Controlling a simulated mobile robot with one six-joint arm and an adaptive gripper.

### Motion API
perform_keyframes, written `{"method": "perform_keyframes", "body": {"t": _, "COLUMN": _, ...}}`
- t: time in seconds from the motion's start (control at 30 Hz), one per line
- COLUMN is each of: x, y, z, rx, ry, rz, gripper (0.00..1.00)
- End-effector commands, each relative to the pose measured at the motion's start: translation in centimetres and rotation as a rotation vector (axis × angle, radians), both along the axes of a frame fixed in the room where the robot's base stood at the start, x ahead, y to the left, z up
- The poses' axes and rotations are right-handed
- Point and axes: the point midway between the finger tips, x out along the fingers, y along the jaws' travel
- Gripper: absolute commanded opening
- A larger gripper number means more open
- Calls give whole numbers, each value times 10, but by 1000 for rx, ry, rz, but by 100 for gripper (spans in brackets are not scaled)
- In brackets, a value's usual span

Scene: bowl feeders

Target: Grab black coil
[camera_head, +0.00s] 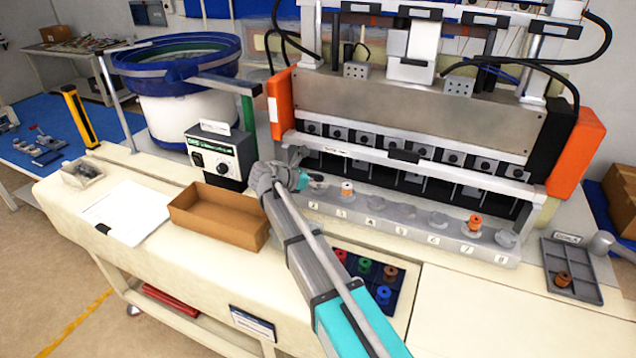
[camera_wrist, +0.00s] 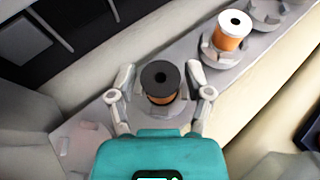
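The black coil (camera_wrist: 160,76), a spool with a black top flange and copper winding, stands upright on a round grey seat of the fixture in the wrist view. My gripper (camera_wrist: 160,84) is open, with one finger on each side of the coil and a small gap visible at both sides. In the head view my gripper (camera_head: 306,181) is at the left end of the numbered grey rail (camera_head: 395,222). I cannot make out the black coil there; my gripper and arm cover that spot.
A white-topped orange coil (camera_wrist: 234,32) stands on the neighbouring seat. Another orange coil (camera_head: 474,225) is farther right on the rail. The machine (camera_head: 410,105) rises behind. An empty cardboard box (camera_head: 215,217), a blue tray of coils (camera_head: 400,300) and a grey tray (camera_head: 592,290) are nearby.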

Motion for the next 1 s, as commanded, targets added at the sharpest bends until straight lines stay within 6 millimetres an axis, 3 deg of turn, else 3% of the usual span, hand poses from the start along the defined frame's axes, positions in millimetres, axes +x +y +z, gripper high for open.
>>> {"method": "perform_keyframes", "body": {"t": 0.03, "x": 0, "y": 0, "z": 0, "rx": 0, "ry": 0, "rz": 0, "gripper": 45}}
{"method": "perform_keyframes", "body": {"t": 0.23, "x": 0, "y": 0, "z": 0, "rx": 0, "ry": 0, "rz": 0, "gripper": 10}}
{"method": "perform_keyframes", "body": {"t": 0.67, "x": 0, "y": 1, "z": 3, "rx": 0, "ry": 0, "rz": 1, "gripper": 10}}
{"method": "perform_keyframes", "body": {"t": 1.0, "x": 0, "y": 1, "z": 23, "rx": 0, "ry": 0, "rz": 1, "gripper": 10}}
